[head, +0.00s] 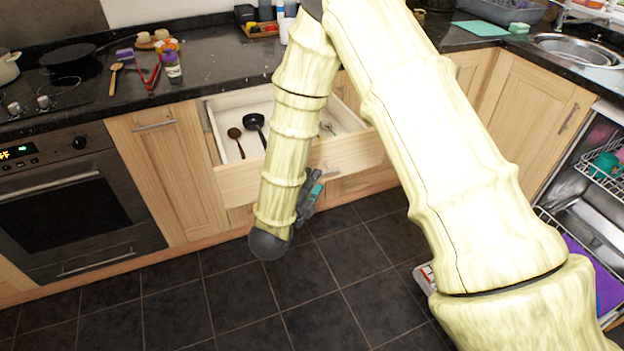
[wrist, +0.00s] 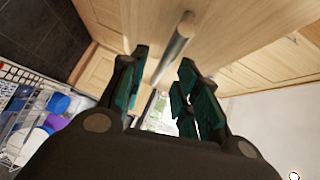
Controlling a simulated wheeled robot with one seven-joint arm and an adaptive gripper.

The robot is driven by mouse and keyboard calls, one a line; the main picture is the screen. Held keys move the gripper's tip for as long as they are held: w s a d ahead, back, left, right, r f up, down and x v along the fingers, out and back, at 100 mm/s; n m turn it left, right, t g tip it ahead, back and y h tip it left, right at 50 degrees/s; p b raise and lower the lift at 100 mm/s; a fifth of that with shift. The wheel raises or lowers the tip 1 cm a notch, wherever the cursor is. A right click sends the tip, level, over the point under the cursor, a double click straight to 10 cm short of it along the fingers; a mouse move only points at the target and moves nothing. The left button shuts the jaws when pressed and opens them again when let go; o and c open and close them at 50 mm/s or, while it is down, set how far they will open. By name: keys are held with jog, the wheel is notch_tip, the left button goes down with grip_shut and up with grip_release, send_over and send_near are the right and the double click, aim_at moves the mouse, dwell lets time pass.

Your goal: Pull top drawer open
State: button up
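The top drawer (head: 357,152) is pulled well out from the light wood cabinet. Inside it lie a dark ladle (head: 255,123), a brown spoon (head: 236,134) and another utensil. My gripper (head: 316,190) is low in front of the drawer front, partly hidden by my arm in the head view. In the wrist view, my gripper (wrist: 162,90) is open, with its two teal-padded fingers apart. The drawer's metal bar handle (wrist: 176,46) runs into the gap between the fingers. Gaps show on both sides of it, and I cannot tell if either finger touches it.
An oven (head: 70,205) is at the left. An open dishwasher (head: 590,200) with racks of dishes is at the right. The black counter (head: 205,70) above holds bottles, tongs and a pan.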

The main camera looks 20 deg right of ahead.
jog(key=v, duration=1)
jog(key=s+d+f+n+g+y+p, duration=0.2)
jog(key=s+f+n+y, duration=0.2)
jog(key=f+n, duration=0.4)
jog(key=s+d+f+n+g+y+p, duration=0.25)
jog(key=s+f+n+y, duration=0.2)
jog(key=f, duration=0.55)
jog(key=s+d+f+n+g, duration=0.1)
jog(key=s+f+n+g, duration=0.1)
jog(key=s+n, duration=0.2)
jog(key=s+d+f+n+g+y+p, duration=0.1)
jog(key=s+d+f+n+g, duration=0.1)
jog(key=s, duration=0.8)
jog(key=s+d+f+n+g+y+p, duration=0.1)
jog(key=s+f+n+g, duration=0.1)
jog(key=s+n+g, duration=0.2)
jog(key=s+n, duration=0.1)
jog(key=s, duration=0.2)
jog(key=shift+s+d+f+n, duration=0.3)
jog(key=shift+d+n, duration=0.05)
